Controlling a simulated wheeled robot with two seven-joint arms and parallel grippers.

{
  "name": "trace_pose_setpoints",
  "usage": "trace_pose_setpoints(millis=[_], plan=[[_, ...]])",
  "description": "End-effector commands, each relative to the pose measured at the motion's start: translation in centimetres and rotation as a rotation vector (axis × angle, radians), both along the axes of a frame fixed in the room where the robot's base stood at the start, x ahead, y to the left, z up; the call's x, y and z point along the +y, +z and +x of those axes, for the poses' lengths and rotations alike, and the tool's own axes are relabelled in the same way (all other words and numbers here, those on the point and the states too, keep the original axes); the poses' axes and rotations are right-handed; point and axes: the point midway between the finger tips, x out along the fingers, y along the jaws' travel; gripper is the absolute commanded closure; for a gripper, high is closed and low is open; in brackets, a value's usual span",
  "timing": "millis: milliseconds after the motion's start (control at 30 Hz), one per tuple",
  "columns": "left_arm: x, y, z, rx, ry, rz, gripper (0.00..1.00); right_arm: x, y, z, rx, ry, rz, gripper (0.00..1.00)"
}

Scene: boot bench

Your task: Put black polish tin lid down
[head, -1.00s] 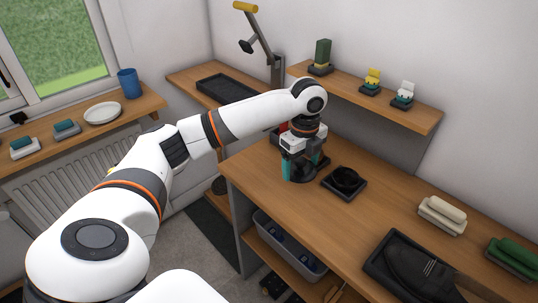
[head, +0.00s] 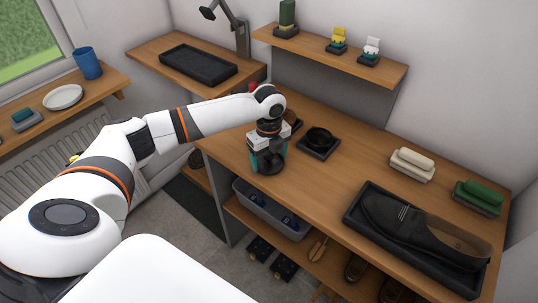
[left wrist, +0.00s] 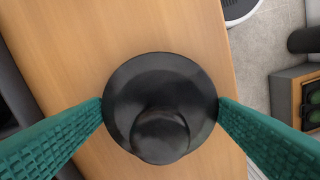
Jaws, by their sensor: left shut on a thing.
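My left gripper (head: 268,168) is near the left end of the wooden bench top. Its two teal fingers are shut on the rim of a round black lid (left wrist: 160,85), one on each side, as the left wrist view shows. In the head view the black lid (head: 270,168) sits low between the fingers, at or just above the wood; I cannot tell whether it touches. The open black polish tin (head: 319,138) stands on a dark square tray (head: 318,149) to the right of the gripper. My right gripper is not in view.
A black shoe lies in a dark tray (head: 352,217) at the front right of the bench (head: 330,179). Cream (head: 412,165) and green (head: 479,197) blocks are behind it. A grey bin (head: 268,219) is on the shelf below. Bare wood lies between tin and shoe tray.

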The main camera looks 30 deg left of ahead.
Motion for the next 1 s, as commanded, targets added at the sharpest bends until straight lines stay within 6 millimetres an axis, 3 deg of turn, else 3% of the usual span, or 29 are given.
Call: trace_pose_setpoints(millis=[300, 333, 433, 767, 1000], plan=[[0.0, -0.3, 0.0, 0.0, 0.0, -0.001, 0.41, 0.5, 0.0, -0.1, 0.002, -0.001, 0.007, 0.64], [0.0, -0.3, 0.0, 0.0, 0.0, 0.0, 0.17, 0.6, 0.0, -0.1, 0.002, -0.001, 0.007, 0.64], [0.0, -0.3, 0.0, 0.0, 0.0, 0.0, 0.0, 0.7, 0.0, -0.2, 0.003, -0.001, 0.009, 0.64], [0.0, 0.3, 0.1, -0.003, 0.0, 0.0, 0.0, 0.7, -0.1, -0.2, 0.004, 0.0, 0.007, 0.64], [0.0, 4.6, 0.2, -0.006, -0.001, 0.0, 0.0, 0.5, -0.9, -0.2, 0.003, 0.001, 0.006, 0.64]])
